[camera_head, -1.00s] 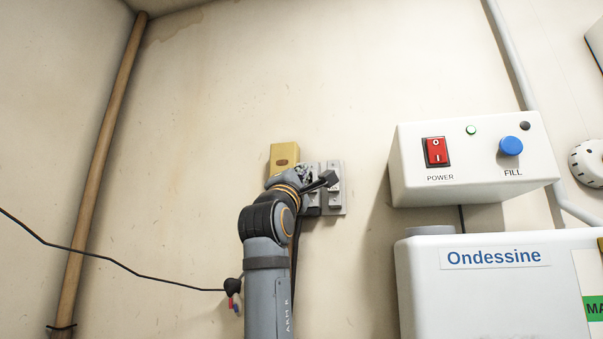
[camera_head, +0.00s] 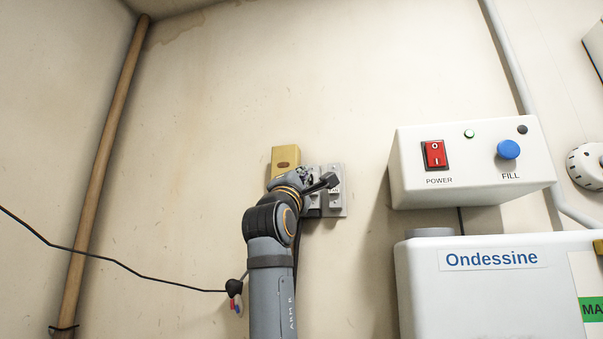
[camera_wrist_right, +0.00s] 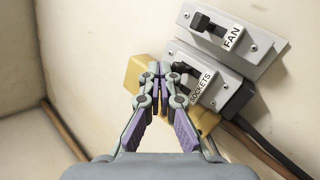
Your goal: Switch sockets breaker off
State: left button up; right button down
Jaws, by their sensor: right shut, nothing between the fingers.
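The sockets breaker (camera_wrist_right: 207,85) is a grey plate labelled SOCKETS with a black lever (camera_wrist_right: 183,69), in the right wrist view. In the head view my right arm mostly hides this breaker. My right gripper (camera_wrist_right: 164,70) is shut and empty, its fingertips right beside the sockets lever; I cannot tell whether they touch it. In the head view the gripper (camera_head: 310,182) is in front of the breakers on the wall. The sockets lever sits toward the same end of its plate as the fan lever. My left gripper is out of view.
The fan breaker (camera_wrist_right: 240,45) is beside the sockets breaker and also shows in the head view (camera_head: 337,200). A yellow box (camera_head: 285,160) adjoins the breakers. A white control box (camera_head: 465,185) and an Ondessine unit (camera_head: 480,300) are to the right. Black cables (camera_wrist_right: 262,150) run below the breakers.

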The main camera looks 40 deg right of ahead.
jog(key=shift+w+f, duration=0.1)
jog(key=s+a+b, duration=0.1)
jog(key=s+a, duration=0.1)
jog(key=s+a+b, duration=0.1)
jog(key=s+a, duration=0.1)
jog(key=shift+a+f+b, duration=0.15)
jog(key=shift+b, duration=0.2)
dwell(0.3)
jog(key=shift+w, duration=0.1)
